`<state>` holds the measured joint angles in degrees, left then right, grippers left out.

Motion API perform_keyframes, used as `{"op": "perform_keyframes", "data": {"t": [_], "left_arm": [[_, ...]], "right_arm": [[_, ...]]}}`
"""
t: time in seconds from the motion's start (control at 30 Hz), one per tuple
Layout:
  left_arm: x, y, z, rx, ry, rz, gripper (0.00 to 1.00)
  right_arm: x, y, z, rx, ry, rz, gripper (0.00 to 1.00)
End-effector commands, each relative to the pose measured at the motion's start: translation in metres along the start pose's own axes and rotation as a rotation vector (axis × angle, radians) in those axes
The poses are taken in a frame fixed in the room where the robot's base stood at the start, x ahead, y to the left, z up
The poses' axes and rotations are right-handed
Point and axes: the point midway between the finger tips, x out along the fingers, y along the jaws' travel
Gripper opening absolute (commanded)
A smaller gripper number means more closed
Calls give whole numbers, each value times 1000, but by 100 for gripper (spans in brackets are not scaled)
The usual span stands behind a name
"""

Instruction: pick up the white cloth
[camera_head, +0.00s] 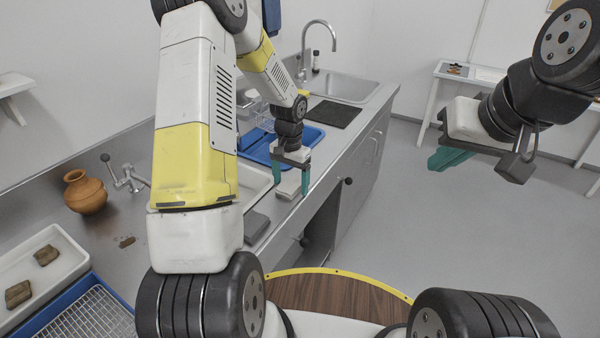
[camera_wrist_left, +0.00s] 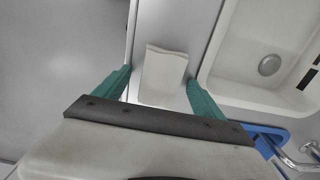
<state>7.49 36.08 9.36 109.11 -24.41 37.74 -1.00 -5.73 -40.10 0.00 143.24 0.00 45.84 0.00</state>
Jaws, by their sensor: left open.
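The white cloth (camera_wrist_left: 163,72) lies at the counter's front edge, seen in the left wrist view between my left gripper's two teal fingers (camera_wrist_left: 159,80). There is a gap on both sides of it, and its near end runs close to the gripper's dark front bar. In the head view, a small pale patch of the cloth (camera_head: 288,189) shows between the fingers of my left gripper (camera_head: 290,182), which points down, open. Whether the fingers touch the cloth cannot be told. My right gripper (camera_head: 448,158) hangs over the floor at right, away from the counter; its jaw gap is not clear.
A blue tray (camera_head: 311,137) lies behind my left gripper, near the sink (camera_head: 345,88) and a dark mat (camera_head: 334,114). A white basin (camera_wrist_left: 262,60) is beside the cloth. A clay pot (camera_head: 85,192) and a white tray with sherds (camera_head: 62,282) are at left.

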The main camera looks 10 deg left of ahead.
Motion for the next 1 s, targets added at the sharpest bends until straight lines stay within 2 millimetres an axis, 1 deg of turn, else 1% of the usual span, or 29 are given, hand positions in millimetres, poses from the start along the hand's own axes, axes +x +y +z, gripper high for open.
{"op": "perform_keyframes", "data": {"t": [0.03,0.17,0.2,0.27,0.3,0.37,0.6,0.73,0.87,1.0], "left_arm": [[0,0,0,0,0,0,78],[0,0,0,0,0,0,52],[0,0,0,0,0,0,45],[0,0,0,0,0,0,33],[0,0,0,0,0,0,25],[0,0,0,0,0,0,15],[-1,0,0,0,0,0,15],[-7,0,0,-1,1,-1,15],[-18,0,-1,1,3,-2,15],[-39,0,-1,-1,4,-2,15]], "right_arm": [[0,0,0,0,0,0,0],[0,0,0,0,0,0,0],[0,0,0,0,0,0,0],[0,0,0,0,0,0,0],[0,0,0,0,0,0,0],[0,0,0,0,0,0,0],[0,0,0,0,0,0,0],[0,0,0,0,0,0,0],[0,0,0,0,0,0,0],[0,0,0,0,0,0,0]]}}
